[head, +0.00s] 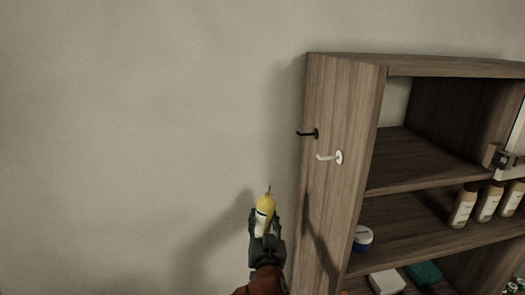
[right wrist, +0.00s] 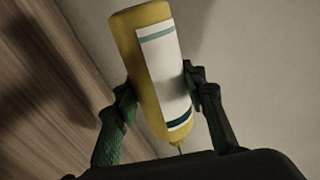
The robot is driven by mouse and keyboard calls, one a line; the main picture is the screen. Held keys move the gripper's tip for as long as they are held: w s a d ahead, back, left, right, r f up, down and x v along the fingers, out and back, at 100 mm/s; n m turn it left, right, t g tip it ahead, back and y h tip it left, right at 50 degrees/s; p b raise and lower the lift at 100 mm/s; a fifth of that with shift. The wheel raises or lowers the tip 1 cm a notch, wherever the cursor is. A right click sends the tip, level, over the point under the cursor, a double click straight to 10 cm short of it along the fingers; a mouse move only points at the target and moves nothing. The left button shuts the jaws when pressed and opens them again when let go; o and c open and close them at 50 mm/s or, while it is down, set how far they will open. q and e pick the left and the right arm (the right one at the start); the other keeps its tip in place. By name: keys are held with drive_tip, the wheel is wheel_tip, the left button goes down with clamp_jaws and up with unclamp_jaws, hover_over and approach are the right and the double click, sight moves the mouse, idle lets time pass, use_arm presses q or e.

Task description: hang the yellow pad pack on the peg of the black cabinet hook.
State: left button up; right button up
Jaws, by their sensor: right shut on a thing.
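The yellow pad pack (head: 266,203) is a rounded yellow thing with a white label and a thin dark-green tip at its upper end in the head view. My right gripper (head: 265,224) is shut on it, below and left of the hooks. In the right wrist view the pack (right wrist: 160,65) sits between the two fingers, its thin end toward the palm. The black cabinet hook (head: 309,133) sticks out leftward from the cabinet's side panel, its peg bare. It is higher than the pack and apart from it. My left gripper is not in view.
A white hook (head: 330,157), also bare, sits just below and right of the black one. The wooden cabinet (head: 345,85) holds bottles (head: 488,202), a blue-and-white tub (head: 362,238) and boxes (head: 388,281). The wall left of the cabinet is clear.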

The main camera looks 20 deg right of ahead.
wheel_tip(320, 180, up, 18)
drive_tip(key=w+m+p, duration=0.1)
drive_tip(key=w+p, duration=0.1)
drive_tip(key=p, duration=0.5)
drive_tip(key=s+d+f, duration=0.2)
drive_tip(key=d, duration=0.7)
drive_tip(key=shift+s+d+h, duration=0.2)
drive_tip(key=shift+d+h, duration=0.1)
idle(0.5)
drive_tip(key=o, duration=1.2)
drive_tip(key=shift+o, duration=0.2)
